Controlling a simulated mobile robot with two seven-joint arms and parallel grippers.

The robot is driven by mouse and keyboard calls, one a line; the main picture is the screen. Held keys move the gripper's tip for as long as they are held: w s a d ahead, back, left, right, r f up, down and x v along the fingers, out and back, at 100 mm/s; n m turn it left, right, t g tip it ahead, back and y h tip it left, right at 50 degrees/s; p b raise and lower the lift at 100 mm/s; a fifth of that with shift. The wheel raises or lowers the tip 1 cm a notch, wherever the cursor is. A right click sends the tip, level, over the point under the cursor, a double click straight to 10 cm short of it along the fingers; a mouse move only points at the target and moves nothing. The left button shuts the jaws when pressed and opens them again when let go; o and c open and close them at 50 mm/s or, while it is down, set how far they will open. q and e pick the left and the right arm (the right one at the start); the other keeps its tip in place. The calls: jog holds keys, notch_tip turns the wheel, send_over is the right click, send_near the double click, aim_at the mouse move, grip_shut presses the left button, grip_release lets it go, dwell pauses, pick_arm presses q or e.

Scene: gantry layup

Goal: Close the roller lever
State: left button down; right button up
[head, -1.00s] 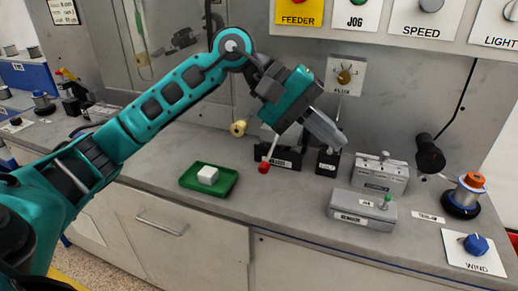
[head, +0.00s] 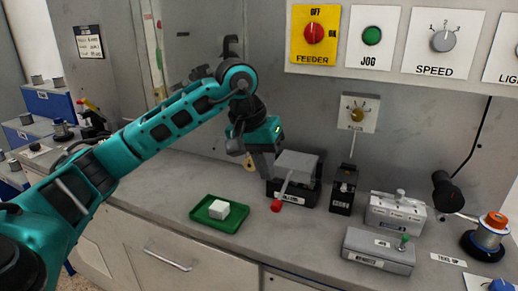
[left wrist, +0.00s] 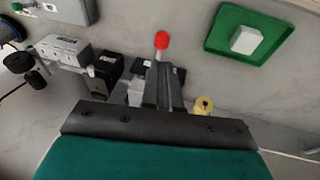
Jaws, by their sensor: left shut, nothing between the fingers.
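The roller lever is a pale rod with a red knob (head: 276,206), leaning forward and down from a black-based unit with a grey top (head: 297,164). The front label is too small to read fully. My left gripper (head: 264,176) is shut and empty, its fingers pointing down just left of the lever, close to the unit. I cannot tell whether it touches the lever. In the left wrist view the shut fingers (left wrist: 163,75) cover part of the unit, and the red knob (left wrist: 161,40) shows just beyond their tips. My right gripper is not in view.
A green tray (head: 240,224) with a white block (head: 219,209) sits front left of the lever. A black switch box (head: 343,189) stands right of the unit, with grey boxes (head: 380,250) further right.

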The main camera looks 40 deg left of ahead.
pick_arm(q)
send_over(274, 204)
jog(key=f, duration=0.5)
jog(key=shift+s+a, duration=0.2)
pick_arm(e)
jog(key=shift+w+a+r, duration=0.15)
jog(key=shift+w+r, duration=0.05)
pick_arm(q)
jog(key=shift+f, duration=0.1)
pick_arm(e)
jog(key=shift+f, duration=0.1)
